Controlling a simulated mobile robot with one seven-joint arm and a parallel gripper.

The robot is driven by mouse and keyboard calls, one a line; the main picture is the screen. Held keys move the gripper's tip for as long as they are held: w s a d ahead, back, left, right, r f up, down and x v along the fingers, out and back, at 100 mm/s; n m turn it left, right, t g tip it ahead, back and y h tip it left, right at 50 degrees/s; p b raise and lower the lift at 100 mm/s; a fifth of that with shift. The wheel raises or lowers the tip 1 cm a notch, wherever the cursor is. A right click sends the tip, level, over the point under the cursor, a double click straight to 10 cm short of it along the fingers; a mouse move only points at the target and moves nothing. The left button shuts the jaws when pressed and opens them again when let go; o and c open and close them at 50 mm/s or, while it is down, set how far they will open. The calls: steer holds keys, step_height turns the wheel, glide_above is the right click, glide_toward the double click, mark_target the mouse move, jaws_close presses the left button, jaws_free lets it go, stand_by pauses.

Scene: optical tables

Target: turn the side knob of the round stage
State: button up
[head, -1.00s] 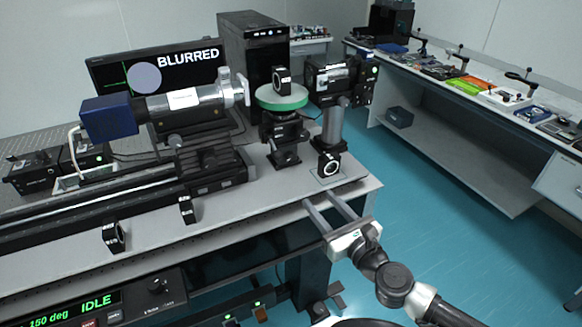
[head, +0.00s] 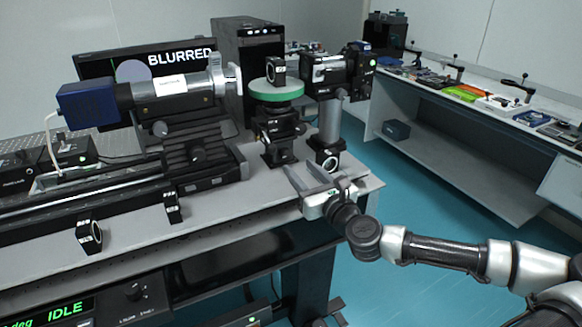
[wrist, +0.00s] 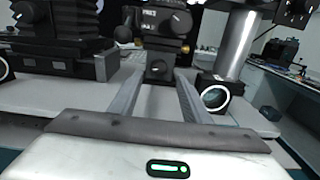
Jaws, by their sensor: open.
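The round stage (head: 275,90) is a green-rimmed disc on a black mount, with a small black ring-shaped holder on top. The mount (head: 278,140) stands on the table near its right end. In the wrist view the mount (wrist: 160,28) is straight ahead, with dark round knob shapes on it; I cannot tell for sure which is the side knob. My gripper (head: 304,168) is open and empty, low over the table's front right corner, in front of the mount. In the wrist view its two fingers (wrist: 160,82) point at the mount's foot, apart from it.
A camera on a grey post (head: 329,122) stands right of the stage, with a ring-shaped part (head: 327,160) at its foot, close to my fingers. A lens barrel (head: 180,88) on a rail is at left. A monitor (head: 150,65) reads BLURRED.

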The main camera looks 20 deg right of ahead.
mark_target(287, 155)
steer(key=w, duration=0.6)
steer(key=shift+w+a, duration=0.1)
steer(key=shift+w, duration=0.1)
steer(key=c, duration=1)
